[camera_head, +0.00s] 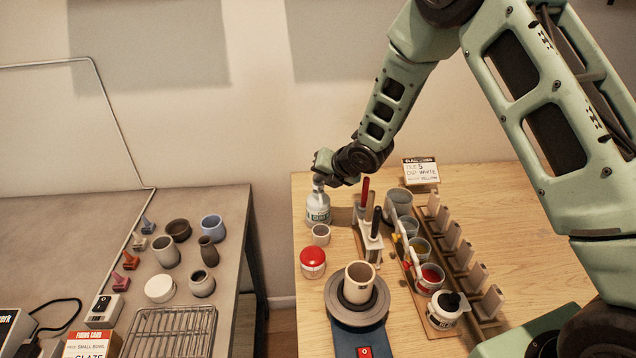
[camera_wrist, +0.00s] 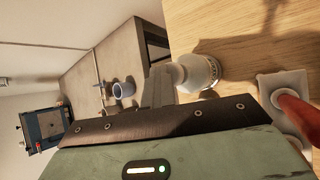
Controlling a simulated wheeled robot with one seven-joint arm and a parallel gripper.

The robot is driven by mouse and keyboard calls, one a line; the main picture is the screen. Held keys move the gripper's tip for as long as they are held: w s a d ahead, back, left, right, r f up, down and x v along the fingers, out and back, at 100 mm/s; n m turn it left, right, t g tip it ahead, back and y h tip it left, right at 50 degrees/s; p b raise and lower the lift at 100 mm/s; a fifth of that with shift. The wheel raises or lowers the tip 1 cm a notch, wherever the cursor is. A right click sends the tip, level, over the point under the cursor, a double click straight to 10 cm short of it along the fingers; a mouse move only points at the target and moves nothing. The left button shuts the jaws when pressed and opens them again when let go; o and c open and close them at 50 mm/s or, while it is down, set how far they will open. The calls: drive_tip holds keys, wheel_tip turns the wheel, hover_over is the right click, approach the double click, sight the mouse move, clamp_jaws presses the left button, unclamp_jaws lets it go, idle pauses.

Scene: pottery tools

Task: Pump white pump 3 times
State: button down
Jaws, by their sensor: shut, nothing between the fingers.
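The white pump (camera_head: 318,210) is a white bottle with a label. It stands upright at the back left of the wooden table. My gripper (camera_head: 319,180) is shut and empty, with its fingertips right at the top of the pump. In the wrist view the pump (camera_wrist: 201,72) lies sideways in the picture, just beyond the grey fingers of my gripper (camera_wrist: 163,84). The fingertips look to be at the pump head and partly hide it. I cannot tell whether they touch it or how far it is pressed down.
A tool holder (camera_head: 369,238) with red and black handles stands close right of the pump. A small cup (camera_head: 320,235) and a red-lidded jar (camera_head: 313,262) stand in front. A wheel with a beige cup (camera_head: 358,284) is nearer. A gap separates the grey table (camera_head: 90,225) at left.

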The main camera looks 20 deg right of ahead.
sight(321, 185)
drive_tip(key=shift+s+r, duration=0.1)
drive_tip(key=shift+r, duration=0.1)
drive_tip(key=shift+r+p, duration=1.45)
drive_tip(key=shift+r, duration=1.65)
idle(0.5)
